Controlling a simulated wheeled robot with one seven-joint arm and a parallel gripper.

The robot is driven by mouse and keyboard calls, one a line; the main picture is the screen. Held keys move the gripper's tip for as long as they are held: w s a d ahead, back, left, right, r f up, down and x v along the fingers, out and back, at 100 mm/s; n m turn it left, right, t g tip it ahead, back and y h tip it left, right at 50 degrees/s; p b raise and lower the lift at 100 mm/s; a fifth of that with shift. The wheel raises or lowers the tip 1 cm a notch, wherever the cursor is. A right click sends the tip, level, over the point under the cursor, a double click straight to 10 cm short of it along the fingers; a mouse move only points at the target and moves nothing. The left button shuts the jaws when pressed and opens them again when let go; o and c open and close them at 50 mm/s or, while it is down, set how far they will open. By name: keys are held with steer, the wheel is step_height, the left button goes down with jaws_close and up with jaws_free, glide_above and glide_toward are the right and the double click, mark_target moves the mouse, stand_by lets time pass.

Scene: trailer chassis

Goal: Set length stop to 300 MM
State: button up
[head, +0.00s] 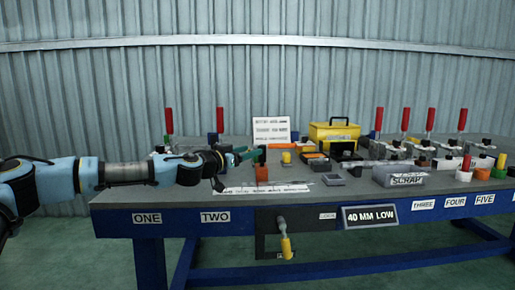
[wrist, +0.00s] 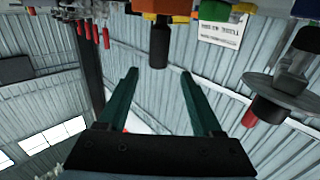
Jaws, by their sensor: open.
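An orange-red block (head: 262,173) with a dark upright post stands by a white marked strip (head: 240,189) on the bench; it looks like the length stop. The strip's marks are too small to read. My gripper (head: 254,154) reaches in from the left, level with the post's top. In the wrist view, which is upside down, the orange block (wrist: 162,6) and its dark post (wrist: 159,45) show beyond the green fingers of my gripper (wrist: 160,74). The fingers are open and empty, and the post lines up with the gap between them.
The bench (head: 130,217) holds a yellow toolbox (head: 334,132), a grey SCRAP box (head: 401,176), a white sign (head: 271,131) and several red-handled clamps (head: 405,121). Bare bench top lies front left.

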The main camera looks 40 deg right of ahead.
steer(key=d+p, duration=0.1)
steer(key=d, duration=0.9)
steer(key=shift+w, duration=0.35)
jaws_close()
stand_by(0.9)
